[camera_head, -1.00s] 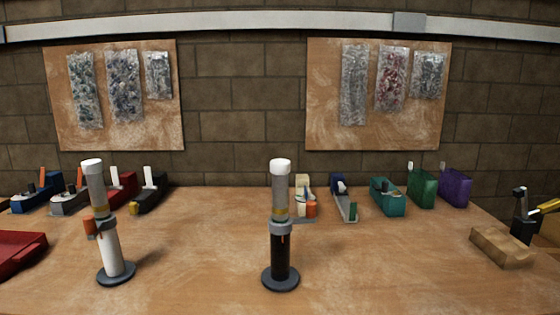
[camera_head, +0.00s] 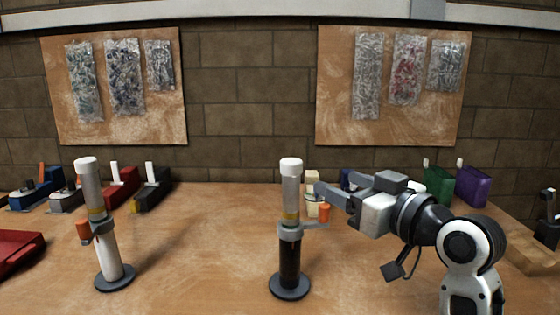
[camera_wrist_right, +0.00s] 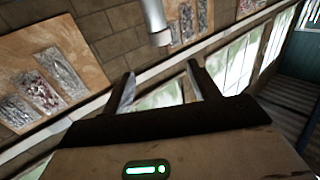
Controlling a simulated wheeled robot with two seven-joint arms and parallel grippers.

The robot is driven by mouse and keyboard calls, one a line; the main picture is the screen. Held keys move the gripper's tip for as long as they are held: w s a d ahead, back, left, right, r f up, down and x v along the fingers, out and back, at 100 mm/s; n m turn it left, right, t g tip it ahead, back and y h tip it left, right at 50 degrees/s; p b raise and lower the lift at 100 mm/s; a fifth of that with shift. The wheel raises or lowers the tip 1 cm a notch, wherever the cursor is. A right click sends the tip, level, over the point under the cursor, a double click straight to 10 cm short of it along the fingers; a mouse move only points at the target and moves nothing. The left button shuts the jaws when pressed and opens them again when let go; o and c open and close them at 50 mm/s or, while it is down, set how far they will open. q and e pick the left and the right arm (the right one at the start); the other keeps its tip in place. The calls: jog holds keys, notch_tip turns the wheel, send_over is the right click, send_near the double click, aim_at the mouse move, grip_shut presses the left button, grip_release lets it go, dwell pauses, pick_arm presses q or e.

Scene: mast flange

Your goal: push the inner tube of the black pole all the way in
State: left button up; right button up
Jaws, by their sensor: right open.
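The black pole (camera_head: 290,262) stands upright on a round dark base in the middle of the table. Its grey inner tube (camera_head: 291,190), with a white cap (camera_head: 291,163) and a yellow band low down, sticks well up out of the grey collar (camera_head: 291,229). My right gripper (camera_head: 327,197) is open and empty, just right of the inner tube with its fingers pointing left towards it; I cannot tell the exact gap. In the right wrist view, a pale tube end (camera_wrist_right: 157,25) shows beyond the open fingers of my right gripper (camera_wrist_right: 160,73). My left gripper is out of view.
A white pole (camera_head: 109,258) with an orange-knobbed collar stands at left. A red tray (camera_head: 18,250) is at the left edge. Several coloured tool-like items line the table's back, and a wooden block (camera_head: 530,252) lies at right. Bare table lies between the poles.

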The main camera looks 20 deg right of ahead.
jog(key=p, duration=0.2)
send_over(295, 209)
jog(key=w, duration=0.1)
jog(key=shift+a, duration=0.15)
jog(key=shift+w+a+f, duration=0.1)
jog(key=shift+w, duration=0.3)
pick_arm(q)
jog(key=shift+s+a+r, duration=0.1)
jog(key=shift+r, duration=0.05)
pick_arm(e)
grip_shut()
jog(key=shift+f+b, duration=0.3)
jog(key=shift+b, duration=0.15)
notch_tip(295, 209, down, 9)
jog(key=b, duration=0.5)
jog(key=shift+r, duration=0.15)
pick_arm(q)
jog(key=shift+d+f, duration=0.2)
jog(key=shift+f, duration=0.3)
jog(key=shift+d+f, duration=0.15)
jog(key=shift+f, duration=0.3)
pick_arm(e)
jog(key=shift+f, duration=0.2)
